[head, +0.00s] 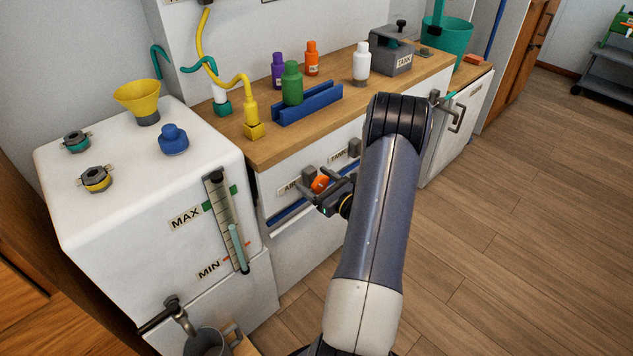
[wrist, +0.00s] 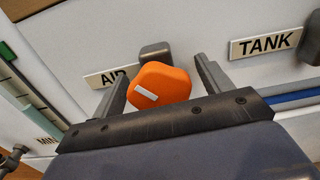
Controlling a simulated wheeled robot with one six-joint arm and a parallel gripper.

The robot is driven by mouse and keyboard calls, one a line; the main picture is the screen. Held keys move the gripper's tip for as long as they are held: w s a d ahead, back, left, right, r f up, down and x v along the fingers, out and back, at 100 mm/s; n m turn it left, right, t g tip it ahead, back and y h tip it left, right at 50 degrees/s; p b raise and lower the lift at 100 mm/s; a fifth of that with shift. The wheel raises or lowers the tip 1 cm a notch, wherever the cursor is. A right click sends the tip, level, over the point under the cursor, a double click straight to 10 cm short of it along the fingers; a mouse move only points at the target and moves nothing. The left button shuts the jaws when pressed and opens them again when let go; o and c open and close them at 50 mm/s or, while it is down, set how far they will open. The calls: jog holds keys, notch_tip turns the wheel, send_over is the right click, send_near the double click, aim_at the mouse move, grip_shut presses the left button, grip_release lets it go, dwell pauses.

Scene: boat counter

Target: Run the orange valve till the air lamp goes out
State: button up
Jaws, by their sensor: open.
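The orange valve (head: 320,184) is a knob on the front of the counter. It also shows in the wrist view (wrist: 160,86), with a pale mark on its face. My gripper (head: 329,189) is at the valve. In the wrist view its two fingers (wrist: 164,88) stand open on either side of the knob, with a gap visible at the right finger. The AIR label (wrist: 113,77) is behind the left finger, partly hidden. Above the knob is a grey block (wrist: 156,50), which shows no lit colour; I cannot tell for sure that it is the air lamp.
A TANK label (wrist: 265,43) and another grey block (head: 354,147) are to the right. A blue rail (head: 287,215) runs below the valve. The white tank unit with a level gauge (head: 227,222) stands at the left. Bottles and a blue rack (head: 307,106) are on the countertop.

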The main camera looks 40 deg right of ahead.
jog(key=shift+c, duration=0.5)
jog(key=c, duration=0.9)
jog(key=shift+m+p, duration=0.65)
jog(key=shift+m, duration=1.75)
jog(key=o, duration=1)
jog(key=s, duration=1)
jog(key=shift+s+d, duration=0.4)
